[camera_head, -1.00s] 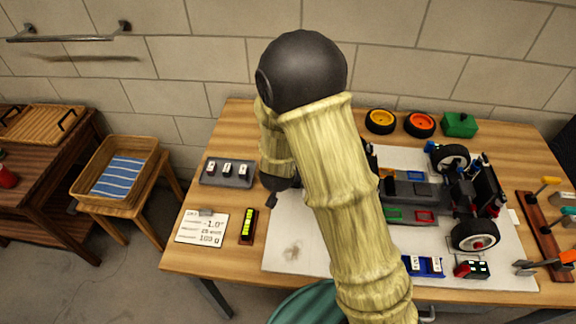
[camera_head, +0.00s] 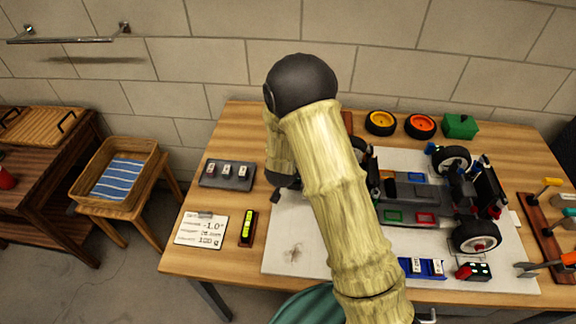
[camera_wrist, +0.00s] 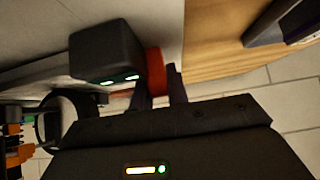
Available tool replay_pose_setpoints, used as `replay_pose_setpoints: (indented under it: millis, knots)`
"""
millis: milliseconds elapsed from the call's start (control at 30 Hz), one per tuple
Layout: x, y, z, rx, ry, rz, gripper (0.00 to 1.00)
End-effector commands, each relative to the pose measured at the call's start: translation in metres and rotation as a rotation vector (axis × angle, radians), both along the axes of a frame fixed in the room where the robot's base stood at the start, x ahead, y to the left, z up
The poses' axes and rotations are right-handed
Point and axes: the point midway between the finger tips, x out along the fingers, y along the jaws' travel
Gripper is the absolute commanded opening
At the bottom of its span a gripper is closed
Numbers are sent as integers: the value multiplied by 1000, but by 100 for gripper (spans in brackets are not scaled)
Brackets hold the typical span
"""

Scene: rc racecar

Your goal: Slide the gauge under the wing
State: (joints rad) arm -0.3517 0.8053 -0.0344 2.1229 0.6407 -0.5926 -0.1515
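In the wrist view, the two dark fingers of my gripper (camera_wrist: 160,90) are close together around a red tab (camera_wrist: 155,70). The tab joins a dark box with small green lights, which looks like the gauge (camera_wrist: 105,55). The box lies to the left of the fingers, above or on the pale mat; I cannot tell if it touches. In the head view, my arm hides the gripper and this box. The racecar (camera_head: 410,190) stands on the mat, its left end partly hidden behind my arm. The dark upright wing (camera_head: 489,187) is at its right end.
A grey tray with labelled blocks (camera_head: 227,175), a note card (camera_head: 202,230) and a level (camera_head: 248,228) lie at left. A blue holder (camera_head: 422,268) and a red-and-black device (camera_head: 474,271) lie in front of the car. Loose wheels (camera_head: 381,122) and a green box (camera_head: 460,125) stand behind.

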Motion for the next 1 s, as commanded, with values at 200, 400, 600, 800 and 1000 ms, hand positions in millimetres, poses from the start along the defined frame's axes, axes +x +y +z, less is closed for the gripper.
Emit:
replay_pose_setpoints:
  millis: [200, 400, 600, 800, 1000]
  knots:
    - [0, 0, 0, 0, 0, 0, 0]
    - [-2, -13, 0, -1, -1, -1, 0]
    - [-3, -15, 0, -3, 1, -3, 0]
    - [-3, -15, 0, -3, 1, -3, 38]
    - [-3, -14, 0, -1, 0, -1, 38]
